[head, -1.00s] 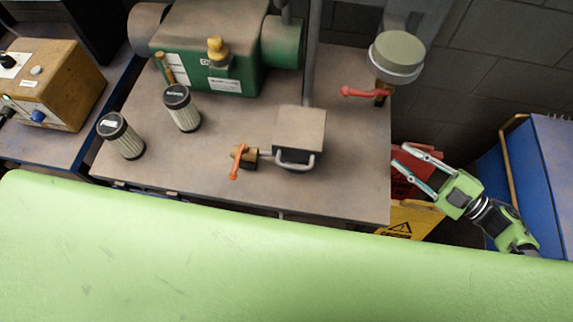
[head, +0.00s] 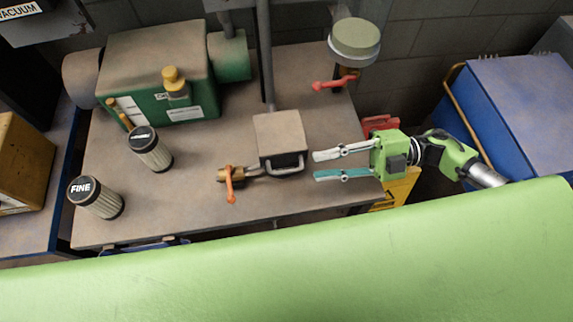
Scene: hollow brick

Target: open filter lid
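A small square metal box (head: 281,135) with a closed tan lid and a curved metal handle (head: 286,168) on its front stands on the workbench. I take it to be the filter housing. A brass valve with an orange lever (head: 229,184) is joined to its left by a short pipe. My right gripper (head: 315,166) is open and empty, its two fingers apart and pointing left at the box. It is just right of the handle in the picture, with no visible contact. My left gripper is not in view.
Two filter cartridges, one marked FINE (head: 95,197) and another (head: 149,150), stand on the bench (head: 190,215) at left. A green pump (head: 158,70) is behind. A red-levered valve (head: 335,82) sits under a round canister (head: 355,42) at back right. A blue cabinet (head: 520,100) is at right.

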